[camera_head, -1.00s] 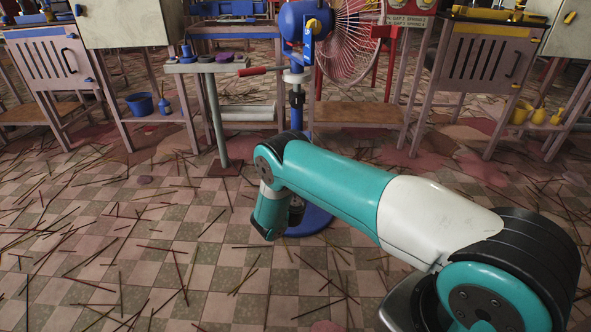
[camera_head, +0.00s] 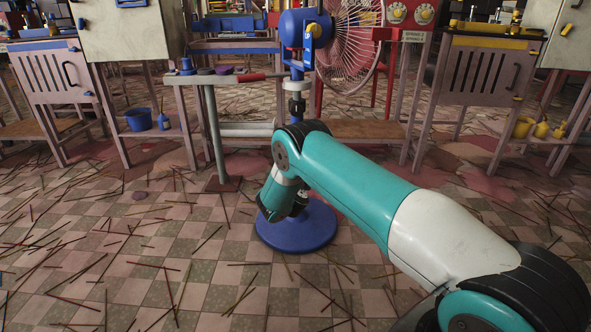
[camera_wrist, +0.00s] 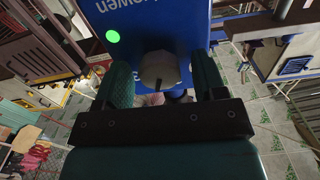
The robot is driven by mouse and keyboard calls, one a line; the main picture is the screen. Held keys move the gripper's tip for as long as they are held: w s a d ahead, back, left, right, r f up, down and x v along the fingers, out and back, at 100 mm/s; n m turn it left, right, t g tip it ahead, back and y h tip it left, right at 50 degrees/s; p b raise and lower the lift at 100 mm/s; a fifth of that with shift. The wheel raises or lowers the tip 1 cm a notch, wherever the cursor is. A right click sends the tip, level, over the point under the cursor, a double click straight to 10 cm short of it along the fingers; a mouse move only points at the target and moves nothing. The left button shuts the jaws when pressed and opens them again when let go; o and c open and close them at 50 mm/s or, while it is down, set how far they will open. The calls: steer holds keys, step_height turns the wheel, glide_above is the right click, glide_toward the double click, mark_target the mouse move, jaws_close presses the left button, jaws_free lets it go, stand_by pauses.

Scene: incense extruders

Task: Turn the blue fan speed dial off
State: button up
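The blue fan (camera_head: 305,28) stands upright on a round blue base (camera_head: 296,232) in the head view, its red cage to the right. In the wrist view, a blue panel (camera_wrist: 180,22) bears upside-down white lettering and a green dot. In the head view, my arm hides the gripper and the dial.
A small stand (camera_head: 216,130) with a red handle is left of the fan. Benches line the back, with a blue bucket (camera_head: 139,120) at left and a yellow bucket (camera_head: 522,128) at right. Thin incense sticks litter the checkered floor.

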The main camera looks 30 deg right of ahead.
steer(key=c, duration=0.9)
steer(key=shift+n, duration=0.3)
steer(key=shift+a+f+n+p, duration=0.1)
steer(key=shift+n+p, duration=0.75)
steer(key=shift+n, duration=2.95)
steer(key=shift+a+f+n+p, duration=0.1)
steer(key=shift+n+p, duration=0.75)
steer(key=shift+n, duration=2.95)
steer(key=o, duration=0.9)
steer(key=shift+d+r, duration=0.1)
